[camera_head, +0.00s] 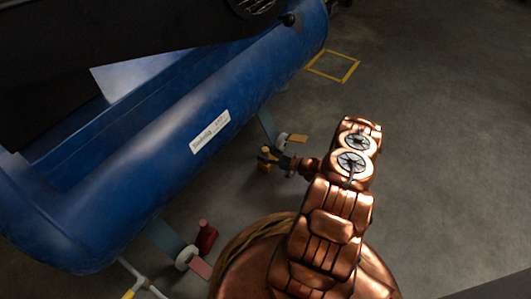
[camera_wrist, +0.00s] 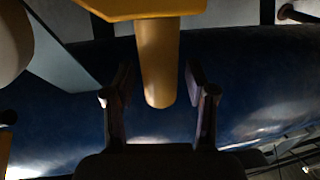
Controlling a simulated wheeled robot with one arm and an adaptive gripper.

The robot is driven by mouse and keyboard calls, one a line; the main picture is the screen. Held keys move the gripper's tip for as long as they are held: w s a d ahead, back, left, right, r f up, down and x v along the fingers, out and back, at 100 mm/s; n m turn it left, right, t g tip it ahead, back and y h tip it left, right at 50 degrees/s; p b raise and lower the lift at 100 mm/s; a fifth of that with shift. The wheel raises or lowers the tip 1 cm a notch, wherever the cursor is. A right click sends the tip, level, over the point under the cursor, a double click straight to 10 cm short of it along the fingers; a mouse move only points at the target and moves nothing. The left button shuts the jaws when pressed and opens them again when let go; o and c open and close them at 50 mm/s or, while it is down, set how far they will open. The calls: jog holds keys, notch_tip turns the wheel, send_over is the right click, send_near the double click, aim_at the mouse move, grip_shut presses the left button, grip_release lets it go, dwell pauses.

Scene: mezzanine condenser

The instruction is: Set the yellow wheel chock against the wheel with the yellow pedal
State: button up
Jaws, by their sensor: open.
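My gripper (camera_wrist: 158,88) is open, with one finger on each side of the handle and a visible gap on both sides. The yellow pedal (camera_head: 298,138) sticks out just behind my gripper. Its wheel is mostly hidden by my gripper in the head view; a pale wheel (camera_wrist: 12,42) shows at the left edge of the wrist view.
The long blue tank (camera_head: 165,125) bears a white label. Nearer, another wheel (camera_head: 186,257) has a red pedal (camera_head: 201,268), with a red chock (camera_head: 207,236) beside it. A yellow floor outline (camera_head: 333,66) lies beyond. The floor at right is clear.

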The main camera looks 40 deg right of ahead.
jog(key=shift+s+d+r, duration=0.1)
jog(key=shift+s+r, duration=0.05)
jog(key=p+v, duration=0.5)
jog(key=v, duration=0.6)
jog(key=shift+s, duration=0.3)
jog(key=shift+d, duration=0.1)
